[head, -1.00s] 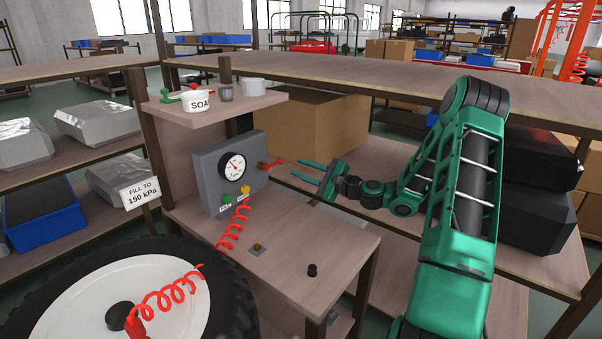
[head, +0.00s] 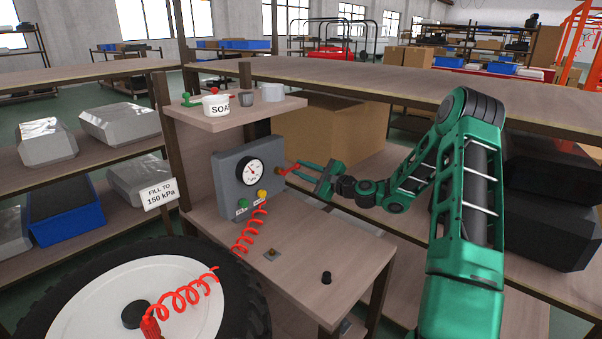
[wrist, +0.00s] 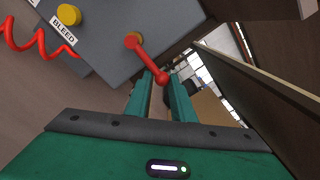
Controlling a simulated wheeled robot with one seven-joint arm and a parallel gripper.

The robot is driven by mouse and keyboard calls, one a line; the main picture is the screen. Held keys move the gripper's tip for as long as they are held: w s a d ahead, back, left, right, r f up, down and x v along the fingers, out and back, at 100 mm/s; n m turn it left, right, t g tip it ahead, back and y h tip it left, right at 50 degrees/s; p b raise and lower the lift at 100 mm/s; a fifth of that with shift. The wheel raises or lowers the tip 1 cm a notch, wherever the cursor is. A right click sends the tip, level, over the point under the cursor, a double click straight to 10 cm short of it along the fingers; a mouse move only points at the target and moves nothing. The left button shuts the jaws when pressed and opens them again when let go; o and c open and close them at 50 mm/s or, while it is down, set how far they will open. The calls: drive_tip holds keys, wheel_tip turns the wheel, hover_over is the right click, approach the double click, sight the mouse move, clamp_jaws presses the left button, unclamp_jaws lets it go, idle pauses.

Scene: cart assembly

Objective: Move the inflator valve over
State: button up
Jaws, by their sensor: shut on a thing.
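The inflator valve is a red lever (head: 284,171) on the right side of the grey gauge box (head: 228,190). In the wrist view the lever (wrist: 149,59) runs from its round pivot on the box down to a red knob between my fingertips. My gripper (head: 298,171) reaches in from the right and is shut on the lever's knob end. In the wrist view its green fingers (wrist: 161,80) stand on either side of the knob. The dial (head: 252,173) is on the box's front; its needle reading is too small to tell.
Yellow (head: 262,194) and green buttons sit on the box. A red coiled hose (head: 249,232) runs towards the wheel (head: 170,290). A soap cup (head: 215,105) stands on the shelf above. A cardboard box (head: 320,130) is behind my gripper. A black knob (head: 326,278) stands on the bench.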

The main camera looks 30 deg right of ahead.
drive_tip(key=shift+s+a+f, duration=0.1)
drive_tip(key=shift+a+f, duration=0.05)
drive_tip(key=shift+f, duration=0.75)
drive_tip(key=shift+c, duration=0.7)
drive_tip(key=shift+a, duration=0.1)
drive_tip(key=shift+f, duration=0.1)
drive_tip(key=shift+s+a+f, duration=0.1)
drive_tip(key=shift+a+f, duration=0.1)
drive_tip(key=shift+f, duration=0.25)
drive_tip(key=shift+s+a+f, duration=0.1)
drive_tip(key=shift+a+f, duration=0.1)
drive_tip(key=shift+f, duration=0.25)
drive_tip(key=shift+f, duration=0.1)
drive_tip(key=shift+s+a+f, duration=0.25)
drive_tip(key=shift+a+f, duration=0.4)
